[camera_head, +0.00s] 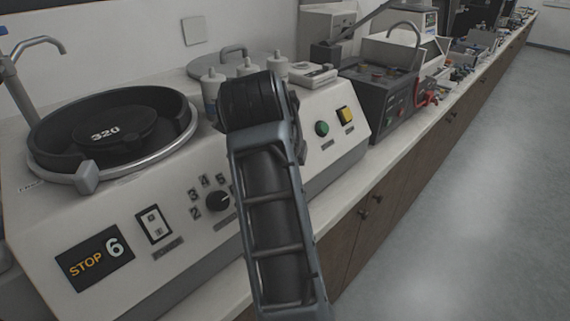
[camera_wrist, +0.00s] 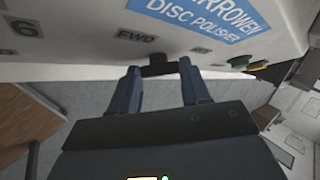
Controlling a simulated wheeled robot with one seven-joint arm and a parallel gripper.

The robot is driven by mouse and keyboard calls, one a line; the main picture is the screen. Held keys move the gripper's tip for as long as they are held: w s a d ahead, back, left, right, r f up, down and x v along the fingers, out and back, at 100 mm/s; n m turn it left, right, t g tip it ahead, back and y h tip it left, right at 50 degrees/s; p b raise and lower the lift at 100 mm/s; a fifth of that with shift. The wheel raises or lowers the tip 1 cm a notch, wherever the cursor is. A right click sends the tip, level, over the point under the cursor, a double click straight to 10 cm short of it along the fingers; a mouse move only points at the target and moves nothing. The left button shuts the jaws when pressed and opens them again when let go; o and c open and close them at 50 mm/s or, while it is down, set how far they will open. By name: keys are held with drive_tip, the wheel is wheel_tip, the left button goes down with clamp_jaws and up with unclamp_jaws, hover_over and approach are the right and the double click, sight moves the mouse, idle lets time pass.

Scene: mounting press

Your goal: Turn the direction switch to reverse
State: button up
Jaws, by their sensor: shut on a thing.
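The direction switch (camera_wrist: 158,69) is a small dark knob on the white panel of the disc polisher, low in the wrist view's panel strip. An FWD label (camera_wrist: 136,35) is on the panel above and left of it. Another small label to its right is too small to read. My gripper (camera_wrist: 164,78) is shut on the switch, one finger on each side. In the head view my dark arm covers the switch and the gripper, so which way the switch points cannot be told. The polisher (camera_head: 172,268) displays STOP and 6.
A round speed dial (camera_head: 219,201) with numbers is just left of my arm. A white rocker switch (camera_head: 154,224) is further left. A green button (camera_head: 322,129) and a yellow button (camera_head: 346,115) are to the right. A dark machine (camera_head: 385,100) stands beyond; the floor at right is clear.

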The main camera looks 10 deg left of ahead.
drive_tip(key=o, duration=1.1)
drive_tip(key=shift+c, duration=0.2)
drive_tip(key=v, duration=0.7)
drive_tip(key=shift+s+r+b, duration=0.25)
drive_tip(key=shift+r+b, duration=0.05)
drive_tip(key=shift+b, duration=0.05)
drive_tip(key=shift+f, duration=0.1)
